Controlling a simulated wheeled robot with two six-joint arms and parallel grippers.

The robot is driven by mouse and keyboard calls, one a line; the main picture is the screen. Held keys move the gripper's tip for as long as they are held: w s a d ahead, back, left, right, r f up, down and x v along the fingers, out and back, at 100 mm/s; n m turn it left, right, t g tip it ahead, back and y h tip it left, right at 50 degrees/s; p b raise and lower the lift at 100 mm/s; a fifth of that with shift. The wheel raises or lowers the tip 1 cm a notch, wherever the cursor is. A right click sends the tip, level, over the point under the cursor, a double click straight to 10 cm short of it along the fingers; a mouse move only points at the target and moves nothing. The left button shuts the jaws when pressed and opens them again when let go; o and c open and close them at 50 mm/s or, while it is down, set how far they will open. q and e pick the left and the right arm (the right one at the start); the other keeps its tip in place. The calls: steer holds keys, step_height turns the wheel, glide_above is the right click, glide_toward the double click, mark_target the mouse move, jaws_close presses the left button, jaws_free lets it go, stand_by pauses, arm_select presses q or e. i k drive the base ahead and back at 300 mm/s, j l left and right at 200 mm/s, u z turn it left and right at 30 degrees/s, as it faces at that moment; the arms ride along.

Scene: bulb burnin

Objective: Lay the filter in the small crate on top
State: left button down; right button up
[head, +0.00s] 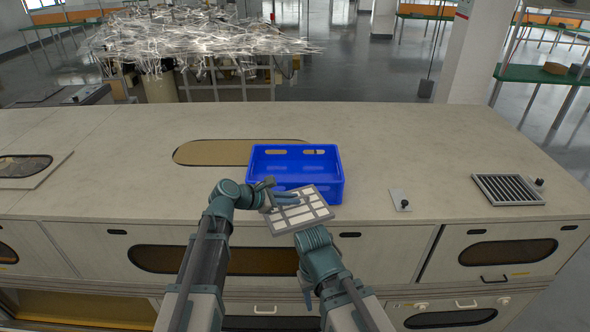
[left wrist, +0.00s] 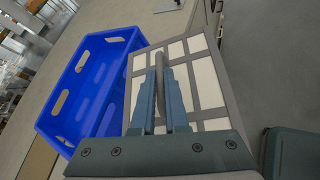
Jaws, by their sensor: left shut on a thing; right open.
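The filter (head: 311,212) is a flat panel with a grey frame and pale cells. My left gripper (head: 290,198) is shut on the filter by a grey bar, seen between the fingers in the left wrist view (left wrist: 160,75). The crate stands upright on the counter top, open above; the part of its inside that shows looks empty. My right gripper (head: 308,294) is low in front of the counter, open; its fingers are barely visible.
The pale counter top (head: 420,150) is wide and mostly clear. An oval window (head: 210,152) lies behind the crate. A small plate with a black knob (head: 400,201) and a slatted grille (head: 508,189) lie to the right. Drawers line the counter's front.

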mark_target(295, 177)
steer(key=i, duration=0.9)
